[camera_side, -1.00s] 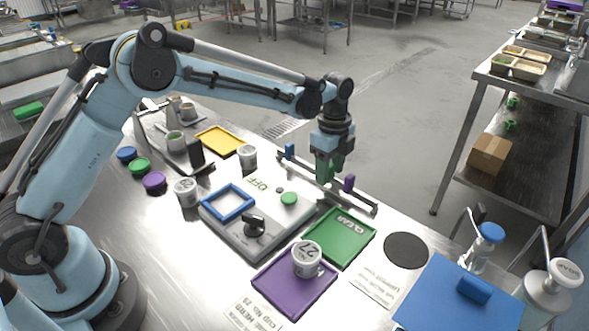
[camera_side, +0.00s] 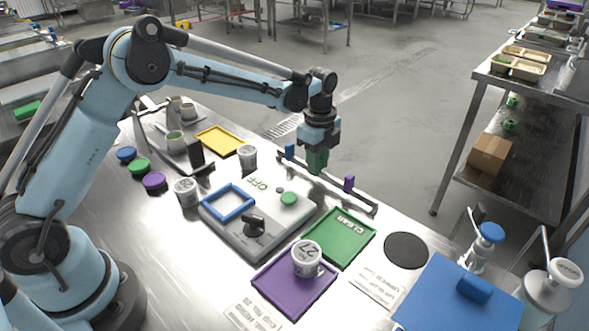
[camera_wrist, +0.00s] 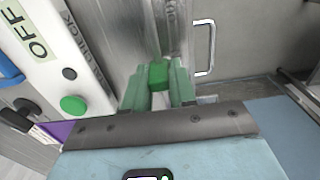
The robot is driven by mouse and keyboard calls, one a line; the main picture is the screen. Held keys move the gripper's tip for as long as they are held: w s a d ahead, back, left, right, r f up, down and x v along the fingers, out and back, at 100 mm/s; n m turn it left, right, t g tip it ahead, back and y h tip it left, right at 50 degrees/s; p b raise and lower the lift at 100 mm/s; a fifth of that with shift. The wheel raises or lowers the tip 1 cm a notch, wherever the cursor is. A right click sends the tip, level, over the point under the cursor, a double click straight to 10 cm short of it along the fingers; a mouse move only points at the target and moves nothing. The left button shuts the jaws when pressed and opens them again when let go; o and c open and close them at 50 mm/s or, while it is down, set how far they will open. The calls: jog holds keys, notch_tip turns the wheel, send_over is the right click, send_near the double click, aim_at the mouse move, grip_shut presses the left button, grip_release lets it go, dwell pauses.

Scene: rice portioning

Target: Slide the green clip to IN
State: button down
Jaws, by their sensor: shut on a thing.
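My gripper (camera_side: 317,168) is at the dark rail (camera_side: 363,202) along the far edge of the table, between a blue clip (camera_side: 289,151) on its left and a purple clip (camera_side: 349,183) on its right. In the wrist view my gripper (camera_wrist: 158,88) has its two green fingers closed on the small green clip (camera_wrist: 158,73). The clip cannot be told apart from the green fingers in the side view. Any IN mark on the rail is not readable.
A grey scale (camera_side: 285,222) with an OFF label, a blue frame (camera_side: 226,202) and a green button stands near the rail. A green tray (camera_side: 362,226) and a purple tray (camera_side: 275,299) holding a white cup (camera_side: 307,260) lie to the right.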

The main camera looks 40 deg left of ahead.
jog(key=c, duration=0.9)
grip_release()
jog(key=shift+a, duration=0.35)
jog(key=shift+d, duration=0.1)
jog(key=shift+r, duration=0.55)
notch_tip(320, 180, up, 11)
jog(key=shift+r, duration=0.1)
